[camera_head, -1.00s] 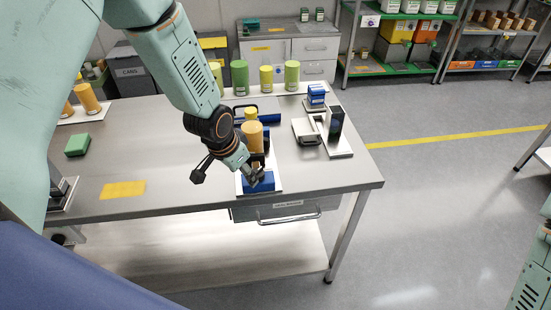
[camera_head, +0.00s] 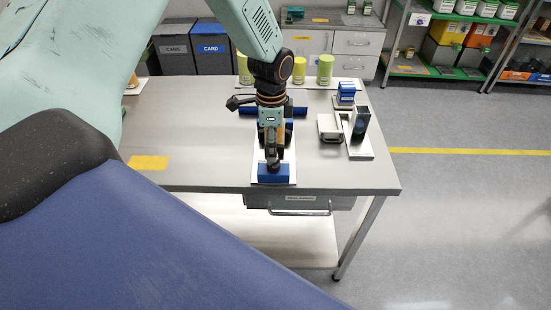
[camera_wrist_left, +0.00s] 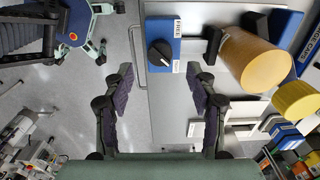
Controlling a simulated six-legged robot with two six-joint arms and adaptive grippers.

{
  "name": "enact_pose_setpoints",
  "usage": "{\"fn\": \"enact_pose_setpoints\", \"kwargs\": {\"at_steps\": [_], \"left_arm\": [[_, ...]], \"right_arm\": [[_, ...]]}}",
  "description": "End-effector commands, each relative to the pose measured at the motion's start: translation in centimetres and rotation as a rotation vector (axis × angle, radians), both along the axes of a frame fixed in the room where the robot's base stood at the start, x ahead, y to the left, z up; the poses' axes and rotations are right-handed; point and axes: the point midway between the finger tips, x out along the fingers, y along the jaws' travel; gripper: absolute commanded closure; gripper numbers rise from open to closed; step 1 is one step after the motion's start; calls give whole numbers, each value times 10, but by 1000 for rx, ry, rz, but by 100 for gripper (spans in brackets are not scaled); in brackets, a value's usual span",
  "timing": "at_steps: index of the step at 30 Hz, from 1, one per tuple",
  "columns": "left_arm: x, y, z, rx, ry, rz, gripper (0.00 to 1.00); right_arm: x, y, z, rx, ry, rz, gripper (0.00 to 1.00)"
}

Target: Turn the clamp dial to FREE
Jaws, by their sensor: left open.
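The clamp dial (camera_wrist_left: 160,53) is a round black knob on the blue block (camera_wrist_left: 160,30) in the left wrist view. A FREE label (camera_wrist_left: 177,27) sits beside it, and a second label (camera_wrist_left: 176,66) on the other side is too small to read. In the head view the blue block (camera_head: 273,174) is at the table's front edge, and the dial is hidden behind my left gripper (camera_head: 272,163). In the wrist view my left gripper (camera_wrist_left: 160,74) is open, its fingers apart on either side of the dial's line, not visibly touching it. My right gripper is out of view.
An orange cylinder (camera_wrist_left: 255,60) and a dark bracket stand close beside the dial block. On the table (camera_head: 205,160) are a yellow mat (camera_head: 148,162) and, right, a dark upright block (camera_head: 360,122) on a plate. A drawer handle (camera_head: 300,211) is below the front edge.

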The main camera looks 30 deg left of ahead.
Motion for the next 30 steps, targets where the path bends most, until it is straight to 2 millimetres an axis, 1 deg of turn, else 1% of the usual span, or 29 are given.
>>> {"fn": "enact_pose_setpoints", "kwargs": {"at_steps": [1,6,12,16,23,30], "left_arm": [[-1,0,-9,1,4,0,43],[0,-2,-36,1,3,0,43],[2,-4,-56,1,1,-2,43],[3,-5,-60,1,-1,-1,43],[3,-6,-60,1,-1,-2,44],[3,-5,-60,1,-1,-2,64]], "right_arm": [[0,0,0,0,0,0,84],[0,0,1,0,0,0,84],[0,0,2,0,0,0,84],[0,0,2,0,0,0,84],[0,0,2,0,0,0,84],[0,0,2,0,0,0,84]]}}
